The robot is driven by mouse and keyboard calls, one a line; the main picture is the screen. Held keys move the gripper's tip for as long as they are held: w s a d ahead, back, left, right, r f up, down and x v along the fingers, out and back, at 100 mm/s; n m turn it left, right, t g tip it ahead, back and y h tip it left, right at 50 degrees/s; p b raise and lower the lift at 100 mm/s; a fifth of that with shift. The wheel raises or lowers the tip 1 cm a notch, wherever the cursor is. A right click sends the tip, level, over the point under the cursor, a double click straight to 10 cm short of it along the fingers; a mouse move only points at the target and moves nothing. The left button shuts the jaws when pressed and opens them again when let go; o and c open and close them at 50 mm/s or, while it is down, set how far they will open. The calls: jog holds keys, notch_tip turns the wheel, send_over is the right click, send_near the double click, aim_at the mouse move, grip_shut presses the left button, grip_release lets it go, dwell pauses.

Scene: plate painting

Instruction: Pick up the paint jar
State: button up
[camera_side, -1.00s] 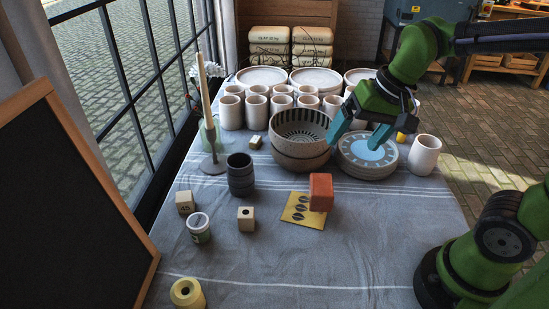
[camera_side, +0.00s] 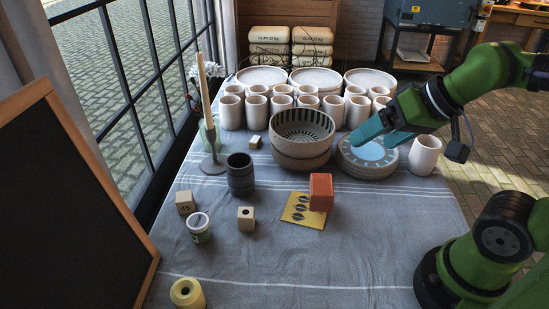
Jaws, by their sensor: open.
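The paint jar (camera_side: 199,228) is a small white-lidded jar with a green label. It stands upright on the cloth-covered table at the front left. My gripper (camera_side: 378,137) has teal fingers and is open and empty. It is over the stack of plates (camera_side: 367,157) at the back right, far from the jar. The top plate has a blue centre and a patterned rim, partly hidden by the fingers.
Wooden blocks (camera_side: 246,218) and a dark ribbed cup (camera_side: 240,174) stand near the jar. An orange block (camera_side: 321,192) rests on a yellow card (camera_side: 297,211). A yellow ring-shaped item (camera_side: 187,293) is at the front.

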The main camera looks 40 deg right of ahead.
jog(key=shift+c, duration=0.2)
jog(key=shift+c, duration=0.6)
